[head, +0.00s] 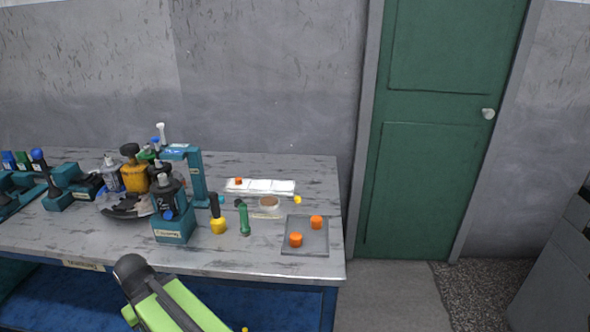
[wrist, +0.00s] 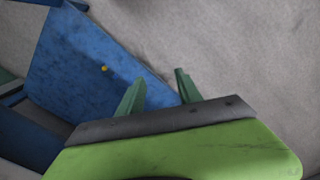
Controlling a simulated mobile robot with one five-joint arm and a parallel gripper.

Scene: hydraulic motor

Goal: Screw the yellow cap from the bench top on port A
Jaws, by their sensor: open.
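A small yellow cap (head: 297,199) lies on the bench top, behind the grey tray. Another small yellow piece (head: 245,329) shows at the bottom edge of the head view. A yellow piece also lies on the blue lower surface in the wrist view (wrist: 104,69). A dark unit on a labelled teal base (head: 172,205), seemingly the motor, stands left of the middle of the bench. Port A cannot be made out. My gripper (wrist: 160,88) is open and empty, its two green fingers apart over the blue surface and grey floor. My green arm is in front of the bench.
The grey tray (head: 305,251) at the right end holds two orange caps. A yellow-handled tool (head: 218,223), a green tool (head: 243,218), a round dish (head: 269,205) and a white sectioned tray (head: 262,187) stand nearby. The teal frame (head: 198,175) rises beside the motor. The front strip is clear.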

